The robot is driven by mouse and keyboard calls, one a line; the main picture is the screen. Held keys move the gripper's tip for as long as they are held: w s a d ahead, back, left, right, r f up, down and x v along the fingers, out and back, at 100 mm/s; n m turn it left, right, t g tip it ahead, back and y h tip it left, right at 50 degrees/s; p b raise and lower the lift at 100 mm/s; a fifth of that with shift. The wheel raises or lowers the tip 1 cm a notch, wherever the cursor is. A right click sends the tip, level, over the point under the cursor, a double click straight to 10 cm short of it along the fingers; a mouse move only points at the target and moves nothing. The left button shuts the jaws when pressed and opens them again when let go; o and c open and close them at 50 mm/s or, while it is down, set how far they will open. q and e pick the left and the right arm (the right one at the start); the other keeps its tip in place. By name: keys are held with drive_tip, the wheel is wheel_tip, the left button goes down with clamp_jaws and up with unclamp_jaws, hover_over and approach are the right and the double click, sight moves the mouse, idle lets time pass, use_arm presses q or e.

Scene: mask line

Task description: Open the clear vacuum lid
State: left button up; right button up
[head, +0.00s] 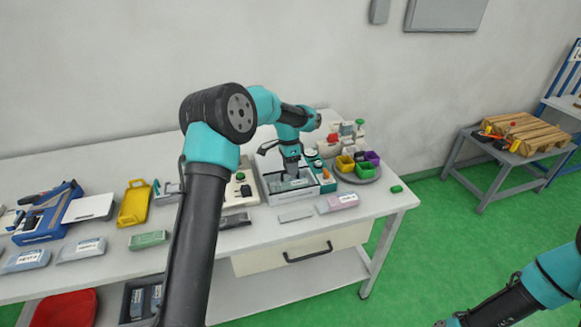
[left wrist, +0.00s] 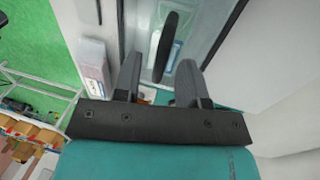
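The vacuum box (head: 325,186) is a pale grey box at the right part of the bench, with labelled grey contents showing inside. Its clear lid (left wrist: 205,28) fills the middle of the left wrist view as a glassy panel with a pale frame. A dark elongated handle (left wrist: 165,46) stands out over the lid. My left gripper (head: 291,174) is over the box, pointing down. In the left wrist view its two fingers (left wrist: 158,78) are apart, with the handle showing in the gap between them; contact is not visible. My right arm shows at lower right, its gripper out of frame.
A pink-labelled pack (head: 338,203) and a grey block (head: 295,215) lie in front of the box. A round tray (head: 368,178) with coloured bins stands to its right. A yellow holder (head: 134,204) and a blue device (head: 50,215) are at left.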

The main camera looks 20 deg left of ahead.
use_arm(q)
clamp_jaws()
idle(0.4)
